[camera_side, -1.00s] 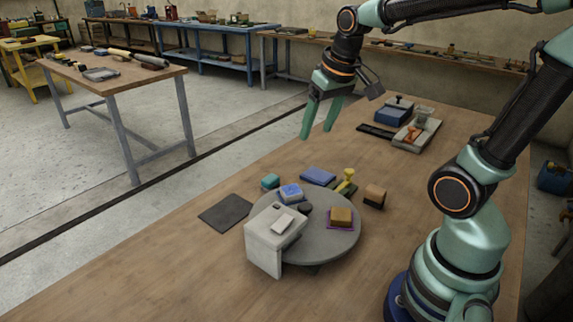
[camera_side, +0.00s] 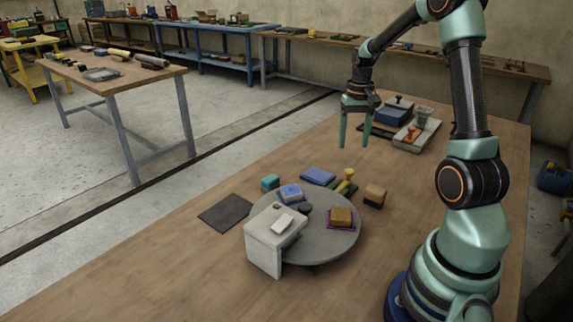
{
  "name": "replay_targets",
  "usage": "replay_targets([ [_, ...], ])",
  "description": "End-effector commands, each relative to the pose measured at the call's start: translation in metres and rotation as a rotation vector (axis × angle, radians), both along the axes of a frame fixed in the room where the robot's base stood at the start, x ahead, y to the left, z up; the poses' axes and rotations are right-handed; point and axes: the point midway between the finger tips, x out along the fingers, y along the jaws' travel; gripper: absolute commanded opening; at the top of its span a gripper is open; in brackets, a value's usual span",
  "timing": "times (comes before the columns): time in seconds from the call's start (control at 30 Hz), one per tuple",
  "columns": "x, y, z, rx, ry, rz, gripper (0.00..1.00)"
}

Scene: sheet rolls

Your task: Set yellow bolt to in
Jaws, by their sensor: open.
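The yellow bolt (camera_side: 348,174) shows as a small yellow knob beside the back right edge of the round grey turntable (camera_side: 330,245); how it is set I cannot tell. A dark olive piece (camera_side: 343,187) lies at its foot. My gripper (camera_side: 354,144) is open and empty, its green fingers pointing down. In the picture it is above the yellow bolt, clear of it and of the table things.
A light grey cover (camera_side: 264,243) stands over the turntable's left side. A yellow-brown block (camera_side: 341,216) sits on a purple patch on the turntable. A tan block (camera_side: 375,196), blue pad (camera_side: 318,176), teal block (camera_side: 270,181) and dark mat (camera_side: 226,212) lie around it. Trays (camera_side: 415,138) stand behind.

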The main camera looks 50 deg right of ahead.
Motion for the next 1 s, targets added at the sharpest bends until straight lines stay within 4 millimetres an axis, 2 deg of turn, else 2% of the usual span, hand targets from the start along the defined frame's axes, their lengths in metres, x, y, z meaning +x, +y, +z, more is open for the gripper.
replay_targets([
  [0.03,-0.001,0.001,-0.012,0.004,0.005,0.001,0.67],
  [0.2,-0.001,0.001,-0.045,0.004,0.005,0.002,0.67],
  [0.4,0.0,0.001,-0.074,0.002,0.002,0.002,0.67],
  [0.6,0.0,0.001,-0.088,0.0,0.0,0.002,0.67],
  [0.9,0.0,0.001,-0.089,-0.001,-0.001,0.002,0.67],
  [0.97,0.0,0.001,-0.089,-0.001,-0.001,0.002,0.44],
  [1.0,0.0,0.001,-0.089,-0.001,-0.001,0.002,0.28],
])
